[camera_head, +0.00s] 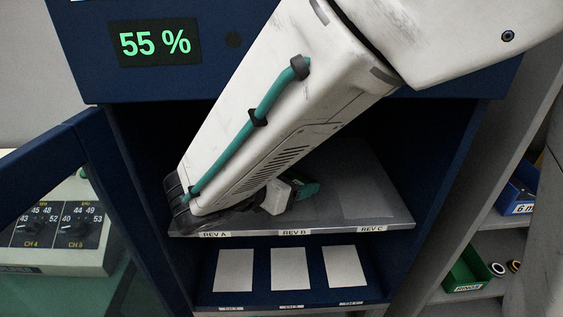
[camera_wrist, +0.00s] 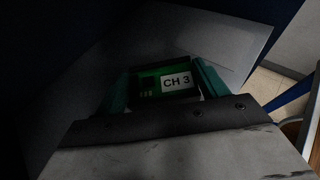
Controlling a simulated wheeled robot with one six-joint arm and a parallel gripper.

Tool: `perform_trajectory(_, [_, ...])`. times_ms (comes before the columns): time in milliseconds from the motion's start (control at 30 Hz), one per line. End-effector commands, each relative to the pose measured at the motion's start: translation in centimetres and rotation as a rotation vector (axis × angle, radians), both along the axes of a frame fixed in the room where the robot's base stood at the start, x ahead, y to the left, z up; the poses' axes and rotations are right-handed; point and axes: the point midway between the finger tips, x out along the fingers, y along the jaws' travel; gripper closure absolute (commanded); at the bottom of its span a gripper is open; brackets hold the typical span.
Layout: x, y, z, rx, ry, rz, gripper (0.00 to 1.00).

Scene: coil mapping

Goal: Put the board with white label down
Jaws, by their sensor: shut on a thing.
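A green board (camera_wrist: 150,86) with a white label reading "CH 3" sits between the two teal fingers of my gripper (camera_wrist: 164,78) in the wrist view. My gripper is shut on it. In the head view my gripper (camera_head: 298,190) is inside the blue cabinet, low over the upper shelf (camera_head: 325,215), behind the REV B label and left of the REV C area. My arm hides much of the shelf and most of the board there. I cannot tell whether the board touches the shelf.
The shelf edge carries labels REV A (camera_head: 215,234), REV B (camera_head: 294,232) and REV C (camera_head: 371,228). A pale patch (camera_head: 366,200) behind REV C is bare. Below is a lower shelf with three white patches (camera_head: 288,268). The open cabinet door (camera_head: 52,152) stands left.

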Motion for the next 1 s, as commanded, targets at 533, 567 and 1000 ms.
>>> perform_trajectory(533, [0.9, 0.0, -3.6, 0.0, 0.0, 0.001, 0.54])
perform_trajectory(567, [0.9, 0.0, -3.6, 0.0, 0.0, 0.001, 0.54])
perform_trajectory(1000, [0.8, 0.0, -4.0, 0.0, 0.0, 0.001, 0.06])
